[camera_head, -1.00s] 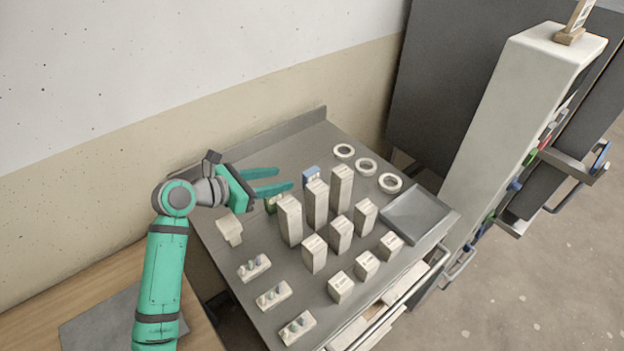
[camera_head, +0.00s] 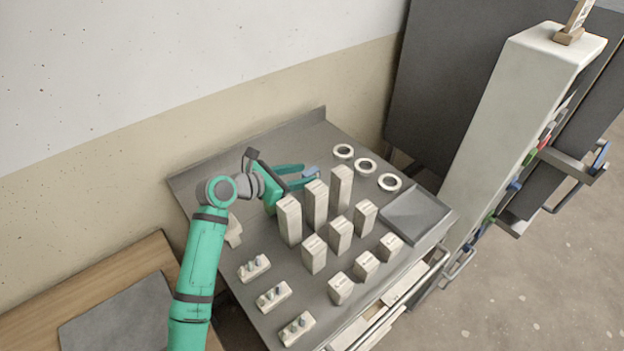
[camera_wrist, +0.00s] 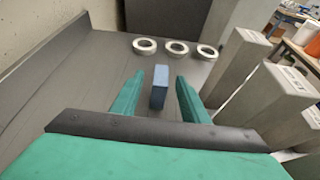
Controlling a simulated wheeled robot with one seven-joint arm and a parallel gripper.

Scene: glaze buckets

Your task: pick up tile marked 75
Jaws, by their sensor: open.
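A small blue tile (camera_head: 310,172) stands at the back of the grey table, behind the tall pale blocks; no number on it is readable. In the wrist view the blue tile (camera_wrist: 159,86) stands upright between the tips of my gripper's fingers, with gaps on both sides. My gripper (camera_head: 303,176) is open, low over the table, its green fingers (camera_wrist: 160,88) pointing at the tile and not closed on it. The green tile seen earlier beside the blocks is hidden now.
Tall pale blocks (camera_head: 317,205) stand close on the near right side of my gripper. Three white rings (camera_head: 365,167) lie beyond the tile. A grey tray (camera_head: 418,216) sits at the right. A raised rim (camera_wrist: 50,58) runs along the table's back left.

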